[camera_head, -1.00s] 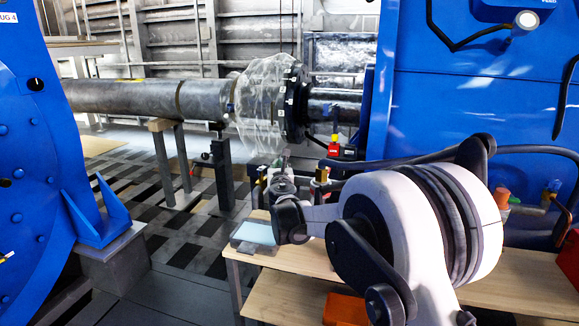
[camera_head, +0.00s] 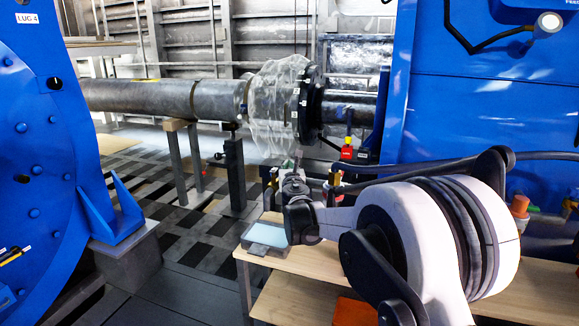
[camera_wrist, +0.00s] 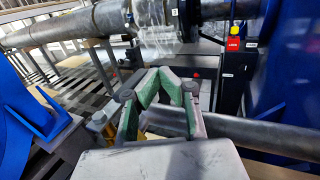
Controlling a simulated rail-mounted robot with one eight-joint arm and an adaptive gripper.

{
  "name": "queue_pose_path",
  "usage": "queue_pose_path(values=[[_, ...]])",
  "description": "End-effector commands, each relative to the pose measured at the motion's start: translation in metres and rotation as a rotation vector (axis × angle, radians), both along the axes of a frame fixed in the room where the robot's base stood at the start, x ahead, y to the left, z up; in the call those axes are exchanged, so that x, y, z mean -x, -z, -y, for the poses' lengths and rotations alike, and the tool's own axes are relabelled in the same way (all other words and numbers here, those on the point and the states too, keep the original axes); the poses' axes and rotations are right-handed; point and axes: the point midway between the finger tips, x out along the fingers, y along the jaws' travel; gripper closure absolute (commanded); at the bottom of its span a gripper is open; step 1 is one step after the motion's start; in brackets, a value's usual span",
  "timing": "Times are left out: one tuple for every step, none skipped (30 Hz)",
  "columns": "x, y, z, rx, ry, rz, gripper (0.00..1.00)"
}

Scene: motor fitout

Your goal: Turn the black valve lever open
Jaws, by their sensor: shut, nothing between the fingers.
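My gripper (camera_head: 298,158) is above the wooden bench at the middle of the head view. In the wrist view its green-padded fingers (camera_wrist: 160,74) meet at the tips, shut, with nothing between them. Brass fittings stand on either side of the gripper in the head view, one at the left (camera_head: 270,182) and one at the right (camera_head: 335,178). A brass fitting (camera_wrist: 98,122) also shows left of the fingers in the wrist view. I cannot make out the black valve lever for certain; it may be hidden by the gripper or too small to tell.
A tray with a pale blue top (camera_head: 268,236) sits on the bench (camera_head: 300,293). A red lock box (camera_head: 347,153) is behind. A wrapped pipe flange (camera_head: 275,108) and long pipe (camera_head: 150,97) lie beyond. Blue housings (camera_head: 480,90) flank the area. Floor at left is open.

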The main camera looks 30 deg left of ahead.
Motion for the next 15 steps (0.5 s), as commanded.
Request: queue_pose_path(values=[[0.002,0.0,0.0,0.0,-0.001,0.0,1.0],[0.003,0.0,0.001,0.0,-0.001,0.0,1.0],[0.005,0.0,0.002,0.0,-0.001,0.0,1.0],[0.007,0.0,0.004,0.0,-0.001,0.0,1.0],[0.01,0.0,0.006,0.0,-0.001,0.0,1.0],[0.014,0.0,0.009,0.0,-0.001,0.0,1.0],[0.018,0.0,0.012,0.0,-0.001,0.0,1.0],[0.022,0.0,0.015,0.0,-0.001,0.0,1.0],[0.028,0.0,0.019,0.0,0.0,0.0,1.0],[0.033,0.0,0.023,0.0,0.0,0.0,1.0],[0.038,0.0,0.026,0.0,0.0,0.0,1.0],[0.044,0.0,0.031,0.0,0.0,0.0,1.0],[0.049,0.0,0.035,0.0,0.0,0.0,1.0],[0.054,0.0,0.038,0.0,0.0,0.0,1.0],[0.061,0.0,0.043,0.0,0.0,0.0,1.0]])
